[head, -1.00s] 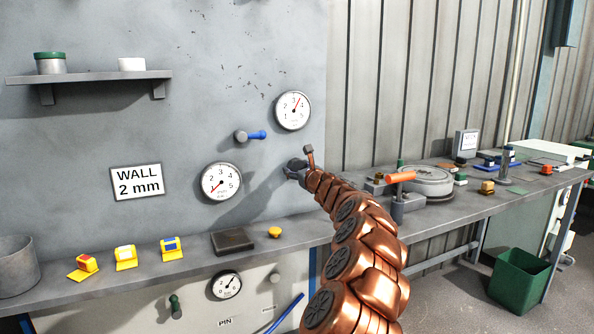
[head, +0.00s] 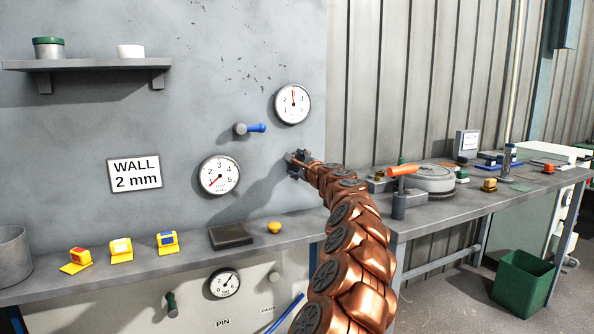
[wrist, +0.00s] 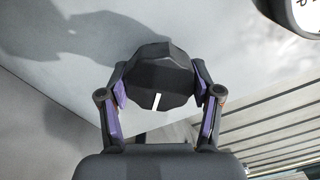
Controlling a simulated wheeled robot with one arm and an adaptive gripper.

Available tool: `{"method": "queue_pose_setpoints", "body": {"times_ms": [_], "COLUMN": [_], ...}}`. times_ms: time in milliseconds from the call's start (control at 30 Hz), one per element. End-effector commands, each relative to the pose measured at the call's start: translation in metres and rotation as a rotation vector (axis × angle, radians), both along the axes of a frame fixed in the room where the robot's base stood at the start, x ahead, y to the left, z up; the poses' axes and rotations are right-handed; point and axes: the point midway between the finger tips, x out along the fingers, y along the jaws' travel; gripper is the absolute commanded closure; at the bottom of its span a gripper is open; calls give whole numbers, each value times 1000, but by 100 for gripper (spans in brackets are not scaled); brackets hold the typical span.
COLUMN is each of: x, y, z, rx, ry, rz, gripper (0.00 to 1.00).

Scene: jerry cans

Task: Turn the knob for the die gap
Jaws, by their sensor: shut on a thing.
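A black faceted knob (wrist: 157,72) with a white line shows in the wrist view, on the grey wall panel. My gripper (wrist: 160,92) is shut on it, with one purple-padded finger at each side. The white line points down and slightly left in that view. In the head view my gripper (head: 298,164) is at the panel, below a round dial (head: 293,104), and mostly hides the knob. The dial's red needle points almost straight up, by the 3. A sign (head: 135,175) reads "WALL 2 mm".
A second dial (head: 220,176) and a blue-handled lever (head: 250,129) are left of my gripper. A ledge (head: 205,253) below carries yellow pieces and a dark block. A workbench (head: 440,207) with an orange-handled device (head: 400,187) stands right.

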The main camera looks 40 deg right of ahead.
Motion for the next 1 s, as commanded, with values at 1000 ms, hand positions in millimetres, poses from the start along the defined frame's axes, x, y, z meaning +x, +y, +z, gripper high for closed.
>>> {"method": "queue_pose_setpoints", "body": {"times_ms": [1000], "x": [1], "y": [0], "z": [0], "rx": [-512], "ry": [178], "rz": [0], "gripper": [71]}}
